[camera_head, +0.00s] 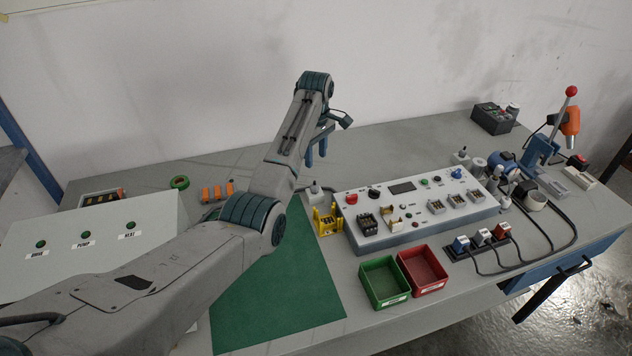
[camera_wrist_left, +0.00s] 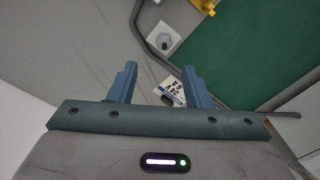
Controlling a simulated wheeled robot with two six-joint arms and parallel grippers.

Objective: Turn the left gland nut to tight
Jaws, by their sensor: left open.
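The left gland nut (camera_head: 314,187) sits on a small pale block at the left end of the grey control panel, just behind the yellow bracket. In the left wrist view a hex-shaped gland nut (camera_wrist_left: 165,42) shows on a whitish base, with a dark cable curving past it. My left gripper (camera_head: 316,152) is above and behind the nut, pointing down. Its blue fingers (camera_wrist_left: 159,70) are apart with nothing between them, and the nut lies beyond the fingertips, not touched. My right gripper is not in view.
A yellow bracket (camera_head: 326,220) stands close by the nut. The control panel (camera_head: 400,232) carries switches and sockets. Green (camera_head: 383,283) and red (camera_head: 424,270) bins stand in front. A green mat (camera_head: 280,290) lies left. A small labelled part (camera_wrist_left: 180,88) shows by my right-hand finger.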

